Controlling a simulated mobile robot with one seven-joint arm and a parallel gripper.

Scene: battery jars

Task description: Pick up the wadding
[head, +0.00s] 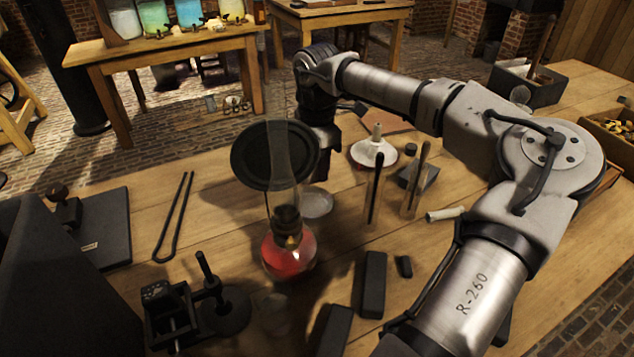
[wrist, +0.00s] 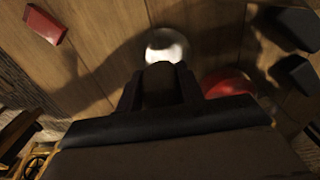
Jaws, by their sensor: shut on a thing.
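My gripper (wrist: 158,88) points down at the table in the wrist view. Its two dark fingers are shut on a dim, rounded brownish thing, which I take to be the wadding (wrist: 160,78); it is in shadow and its texture is unclear. A pale round dish (wrist: 167,43) lies just beyond the fingertips. The same dish (head: 317,204) shows in the head view below my wrist. There, the dark disc and the glass chimney of the lamp partly block the view, and the fingertips and wadding cannot be made out.
The lamp with red liquid (head: 289,254) and its dark disc (head: 268,156) stand close by. A white funnel-like piece (head: 374,153), two upright sticks (head: 415,180) and dark blocks (head: 372,285) stand around. Tongs (head: 175,216) lie left on bare wood.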

